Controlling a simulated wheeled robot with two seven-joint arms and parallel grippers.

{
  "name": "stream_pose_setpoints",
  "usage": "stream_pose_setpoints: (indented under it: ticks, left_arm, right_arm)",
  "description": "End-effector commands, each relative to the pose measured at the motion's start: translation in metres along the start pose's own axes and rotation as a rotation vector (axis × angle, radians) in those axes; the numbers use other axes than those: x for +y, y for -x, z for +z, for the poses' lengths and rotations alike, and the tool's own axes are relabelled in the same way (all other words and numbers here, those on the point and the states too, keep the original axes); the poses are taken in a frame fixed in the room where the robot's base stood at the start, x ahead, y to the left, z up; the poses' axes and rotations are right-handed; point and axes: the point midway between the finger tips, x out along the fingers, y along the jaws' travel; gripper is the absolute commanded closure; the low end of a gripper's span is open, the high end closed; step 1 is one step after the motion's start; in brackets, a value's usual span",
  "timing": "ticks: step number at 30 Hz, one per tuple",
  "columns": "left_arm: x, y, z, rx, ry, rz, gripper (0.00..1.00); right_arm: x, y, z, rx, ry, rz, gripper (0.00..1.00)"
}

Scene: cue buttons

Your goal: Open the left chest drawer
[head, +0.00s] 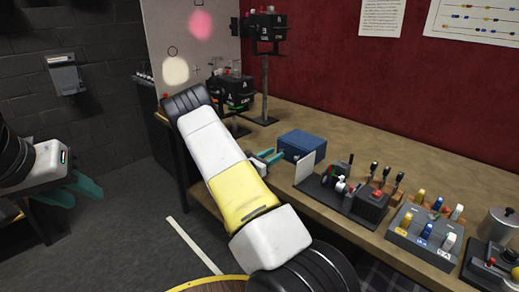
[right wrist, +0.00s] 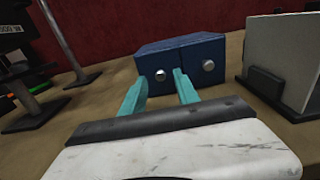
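A small blue chest (head: 303,144) sits on the wooden bench in the head view. In the right wrist view its front shows two drawers side by side, each with a round silver knob. The left chest drawer (right wrist: 149,66) looks shut, with its knob (right wrist: 160,75) seen between my finger tips. My right gripper (right wrist: 158,88) is open in front of this drawer, its teal fingers on either side of the knob's line; whether they touch it I cannot tell. The right gripper also shows in the head view (head: 271,158). My left gripper (head: 82,191) is open and empty at the far left.
A pale upright panel (right wrist: 280,60) in a dark stand is right of the chest. Black stands (head: 265,80) are left of it. A lever box (head: 345,195) and a switch panel (head: 425,235) occupy the bench's right part. Bench behind the chest is clear.

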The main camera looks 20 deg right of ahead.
Motion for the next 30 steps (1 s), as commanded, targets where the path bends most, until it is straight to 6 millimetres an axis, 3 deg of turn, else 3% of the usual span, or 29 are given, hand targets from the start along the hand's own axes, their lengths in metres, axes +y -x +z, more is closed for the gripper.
stream_pose_setpoints:
  ticks: [6,15,21,30]
  left_arm:
    - [0.000,0.000,0.000,0.000,0.000,0.000,0.64]
    - [0.000,0.000,0.000,0.000,0.000,0.000,0.64]
    - [0.000,0.000,0.000,0.000,0.000,0.000,0.64]
    - [0.000,0.000,0.000,0.000,0.000,0.000,0.64]
  right_arm:
    - [-0.001,-0.023,0.000,0.001,0.000,-0.001,0.63]
    - [0.000,-0.026,0.000,0.001,0.001,0.000,0.63]
    - [0.000,-0.025,0.000,0.001,0.000,0.000,1.00]
    - [0.000,-0.025,0.000,0.002,0.000,0.000,1.00]
